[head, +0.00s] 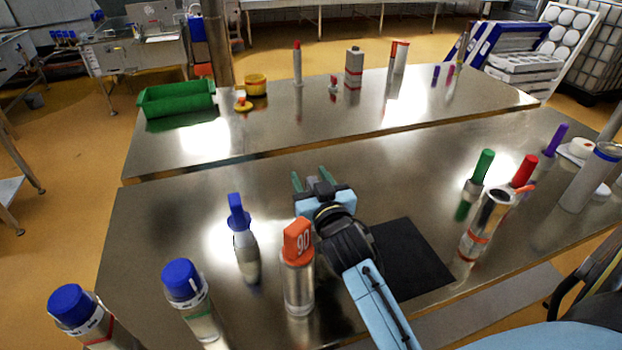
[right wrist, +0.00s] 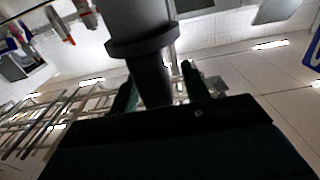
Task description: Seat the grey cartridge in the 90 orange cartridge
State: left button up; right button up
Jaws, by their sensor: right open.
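The 90 orange cartridge (head: 298,240) is an orange cap-like block marked 90, on top of a clear cylinder standing upright on the near steel table. I cannot surely single out a grey cartridge. A grey bottle (head: 354,70) with a red band stands on the far table. My left gripper is not in view.
Blue-capped bottles (head: 184,280) and a blue-topped bottle (head: 239,215) stand left of the orange one. A black mat (head: 410,260) lies right of my arm. Green, red and purple-topped items and a pale cylinder (head: 590,180) stand at the right.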

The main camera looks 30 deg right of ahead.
notch_tip(320, 180, up, 10)
jog(key=shift+r+p, duration=0.1)
jog(key=shift+p, duration=0.9)
